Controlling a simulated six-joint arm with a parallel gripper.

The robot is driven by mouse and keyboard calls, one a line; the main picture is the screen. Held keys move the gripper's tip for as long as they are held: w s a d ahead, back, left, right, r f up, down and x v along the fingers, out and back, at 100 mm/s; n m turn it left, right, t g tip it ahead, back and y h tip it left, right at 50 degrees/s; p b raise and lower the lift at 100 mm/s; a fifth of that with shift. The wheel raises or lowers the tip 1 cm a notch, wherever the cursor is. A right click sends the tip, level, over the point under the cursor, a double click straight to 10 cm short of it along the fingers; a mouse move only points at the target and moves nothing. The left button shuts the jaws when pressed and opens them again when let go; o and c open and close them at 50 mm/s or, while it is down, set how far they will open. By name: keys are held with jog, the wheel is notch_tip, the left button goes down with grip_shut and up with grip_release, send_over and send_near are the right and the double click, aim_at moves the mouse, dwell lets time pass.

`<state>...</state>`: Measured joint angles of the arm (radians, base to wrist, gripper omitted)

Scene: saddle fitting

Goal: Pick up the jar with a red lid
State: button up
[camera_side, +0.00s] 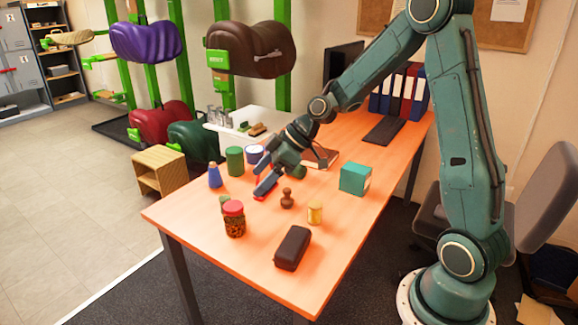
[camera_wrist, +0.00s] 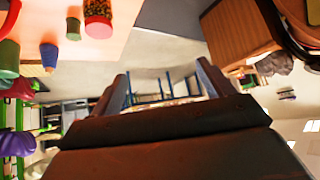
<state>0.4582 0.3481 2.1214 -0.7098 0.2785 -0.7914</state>
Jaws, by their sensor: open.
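The jar with a red lid (camera_side: 234,222) stands upright near the front left of the orange table, its brown, speckled contents showing through the glass. In the wrist view the jar (camera_wrist: 98,12) is at the top left, cut by the frame edge. My gripper (camera_side: 268,184) is open, above the table behind and to the right of the jar, apart from it. Nothing shows held in it.
Near the jar are a blue bottle (camera_side: 214,175), a green can (camera_side: 235,161), a brown stamp-like piece (camera_side: 287,199), a small yellow can (camera_side: 315,213) and a dark case (camera_side: 293,248). A teal box (camera_side: 355,179) stands to the right. The table's front left corner is clear.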

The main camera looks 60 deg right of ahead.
jog(key=w+d+f+t+y, duration=0.2)
jog(key=w+d+f, duration=0.2)
jog(key=f, duration=0.3)
jog(key=t, duration=0.3)
send_near(241, 206)
jog(key=shift+w+a+f+m, duration=0.1)
jog(key=shift+w+m, duration=0.2)
jog(key=shift+w, duration=0.1)
jog(key=shift+w, duration=0.1)
jog(key=x, duration=0.8)
jog(key=shift+a+f, duration=0.15)
jog(key=shift+a, duration=0.1)
jog(key=shift+w, duration=0.1)
jog(key=shift+x, duration=2.55)
jog(key=shift+d+f, duration=0.1)
jog(key=shift+f, duration=0.1)
